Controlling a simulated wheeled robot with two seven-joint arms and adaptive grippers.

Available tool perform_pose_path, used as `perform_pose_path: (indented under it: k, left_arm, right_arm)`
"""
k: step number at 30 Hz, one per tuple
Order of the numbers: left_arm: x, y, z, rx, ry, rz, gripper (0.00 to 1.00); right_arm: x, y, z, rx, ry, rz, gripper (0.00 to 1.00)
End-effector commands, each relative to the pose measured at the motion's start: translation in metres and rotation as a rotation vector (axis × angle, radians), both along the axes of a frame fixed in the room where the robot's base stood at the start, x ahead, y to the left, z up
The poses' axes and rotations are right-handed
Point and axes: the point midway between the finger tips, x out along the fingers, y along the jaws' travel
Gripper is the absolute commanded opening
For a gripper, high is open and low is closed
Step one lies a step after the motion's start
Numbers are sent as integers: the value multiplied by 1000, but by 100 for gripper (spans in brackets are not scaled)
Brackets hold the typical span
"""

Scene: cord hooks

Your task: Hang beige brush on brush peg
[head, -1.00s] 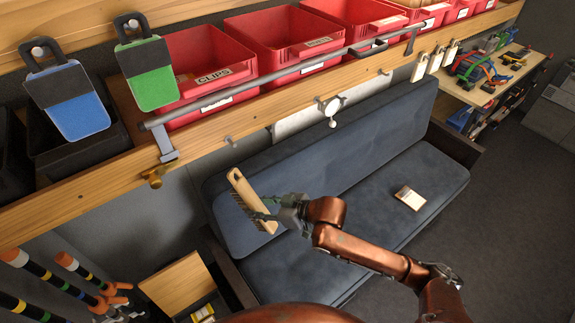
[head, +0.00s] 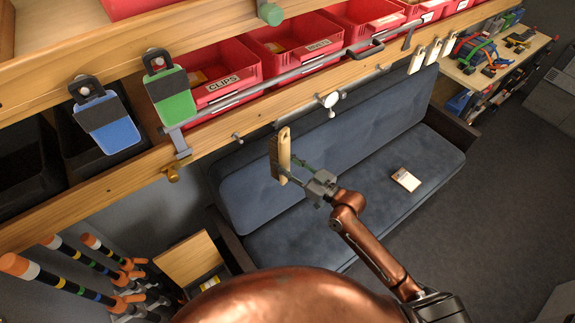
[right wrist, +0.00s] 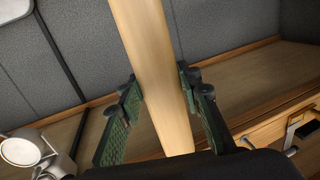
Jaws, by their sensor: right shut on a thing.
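The beige brush (head: 284,148) stands nearly upright in the head view, in front of the sofa back and just below the wooden rail. Its bristles face left. My right gripper (head: 291,170) is shut on it from the lower right. In the right wrist view, the brush's wooden body (right wrist: 157,80) runs between the two green fingers (right wrist: 158,98). Small metal pegs show on the rail, one left of the brush (head: 237,138) and one close above it (head: 280,124). The brush is apart from the left peg; I cannot tell which is the brush peg. My left gripper is out of view.
Blue (head: 110,128) and green (head: 172,96) tags hang at the left. A metal bar (head: 262,83) runs before the red bins (head: 213,75). A round white-faced fitting (head: 331,99) sits on the rail. The sofa (head: 350,155) lies below, with a small box (head: 405,179).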

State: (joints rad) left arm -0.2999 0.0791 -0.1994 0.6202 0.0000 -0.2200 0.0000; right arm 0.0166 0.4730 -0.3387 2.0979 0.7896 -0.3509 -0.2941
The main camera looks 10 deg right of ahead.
Motion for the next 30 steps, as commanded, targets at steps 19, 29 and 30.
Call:
perform_pose_path:
  k: [19,29,30]
  left_arm:
    - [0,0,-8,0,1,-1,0]
    - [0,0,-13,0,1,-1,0]
    - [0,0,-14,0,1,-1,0]
  right_arm:
    - [35,14,-2,2,-2,0,4]
    - [52,22,-5,1,0,0,4]
    - [54,22,-5,1,-1,0,4]
